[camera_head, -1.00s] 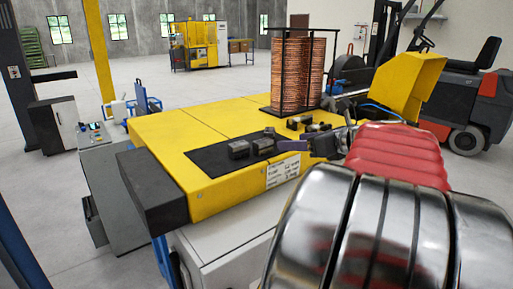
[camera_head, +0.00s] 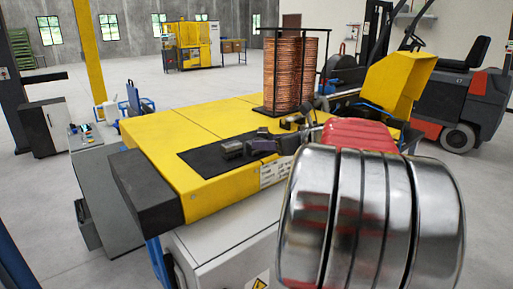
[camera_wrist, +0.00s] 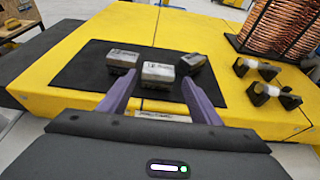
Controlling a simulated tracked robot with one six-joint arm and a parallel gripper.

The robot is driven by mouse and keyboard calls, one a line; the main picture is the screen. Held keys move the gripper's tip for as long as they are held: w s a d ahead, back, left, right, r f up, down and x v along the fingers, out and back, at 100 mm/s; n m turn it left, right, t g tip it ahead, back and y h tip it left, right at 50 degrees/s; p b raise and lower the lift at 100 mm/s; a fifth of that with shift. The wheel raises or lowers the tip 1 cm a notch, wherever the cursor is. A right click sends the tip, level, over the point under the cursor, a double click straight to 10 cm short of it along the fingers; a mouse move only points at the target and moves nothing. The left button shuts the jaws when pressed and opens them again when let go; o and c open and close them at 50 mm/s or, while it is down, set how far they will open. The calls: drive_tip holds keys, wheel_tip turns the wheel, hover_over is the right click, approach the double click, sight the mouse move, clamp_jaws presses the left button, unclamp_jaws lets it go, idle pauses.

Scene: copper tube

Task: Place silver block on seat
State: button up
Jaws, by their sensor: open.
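Three grey, silver-looking blocks with dark markings lie on a black mat (camera_wrist: 75,75) in the wrist view: a left block (camera_wrist: 122,57), a middle block (camera_wrist: 158,72) and a right block (camera_wrist: 194,62). My gripper (camera_wrist: 160,82) has two purple fingers, spread apart and empty, pointing at the middle block. That block shows between and just beyond the fingertips; I cannot tell whether it is between them in depth. In the head view my gripper (camera_head: 268,146) is over the mat, hiding part of the blocks.
Black fixtures with pale cylindrical pieces (camera_wrist: 268,91) stand right of the mat on the yellow table (camera_wrist: 95,30). Copper coils (camera_head: 292,75) in a black frame stand behind. The table left of the mat is clear. A forklift (camera_head: 465,100) is at the far right.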

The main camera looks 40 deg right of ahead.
sight(260, 154)
drive_tip(key=x, duration=0.5)
drive_tip(key=shift+a, duration=0.1)
drive_tip(key=shift+f, duration=0.15)
idle(0.3)
drive_tip(key=shift+f, duration=0.1)
drive_tip(key=shift+c, duration=0.6)
clamp_jaws()
drive_tip(key=shift+r, duration=0.25)
wheel_tip(260, 154, up, 18)
idle(0.3)
